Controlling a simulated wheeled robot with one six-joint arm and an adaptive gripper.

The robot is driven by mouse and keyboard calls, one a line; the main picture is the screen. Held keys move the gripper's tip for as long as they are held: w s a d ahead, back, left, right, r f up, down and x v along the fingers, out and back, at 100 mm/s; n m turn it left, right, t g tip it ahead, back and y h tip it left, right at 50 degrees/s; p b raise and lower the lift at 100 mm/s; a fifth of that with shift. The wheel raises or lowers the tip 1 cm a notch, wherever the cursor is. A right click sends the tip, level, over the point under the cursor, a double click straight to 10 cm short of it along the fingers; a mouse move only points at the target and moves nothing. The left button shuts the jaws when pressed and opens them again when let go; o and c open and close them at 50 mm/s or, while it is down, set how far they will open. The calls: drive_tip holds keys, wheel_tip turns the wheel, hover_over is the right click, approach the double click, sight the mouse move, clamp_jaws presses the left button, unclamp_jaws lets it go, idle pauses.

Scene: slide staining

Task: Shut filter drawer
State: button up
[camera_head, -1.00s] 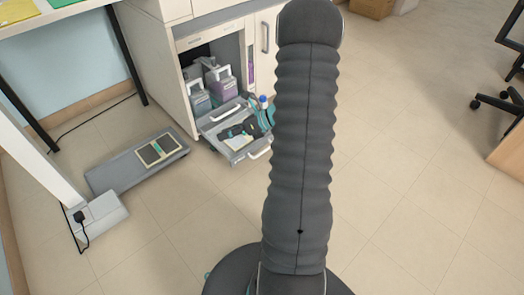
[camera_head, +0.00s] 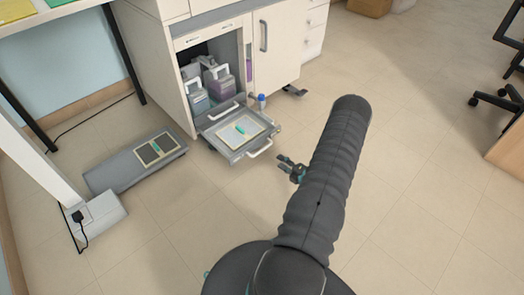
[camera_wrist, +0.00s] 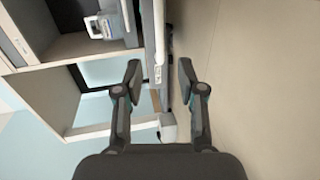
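The filter drawer (camera_head: 219,128) is pulled out low at the front of the white cabinet, in the head view. A framed pale panel with a small green piece (camera_head: 240,129) lies in it. Its white handle (camera_head: 261,149) faces the room. My gripper (camera_head: 283,164) is to the right of and in front of the drawer, apart from the handle. In the wrist view my gripper (camera_wrist: 160,80) has its two fingers spread with nothing held between them.
A blue-capped bottle (camera_head: 262,102) is by the drawer's right side. A grey floor unit (camera_head: 110,176) with a framed panel lies left.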

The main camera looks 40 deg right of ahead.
sight(262, 149)
drive_tip(key=x, duration=1.3)
drive_tip(key=shift+a+b, duration=0.15)
drive_tip(key=shift+b, duration=0.2)
clamp_jaws()
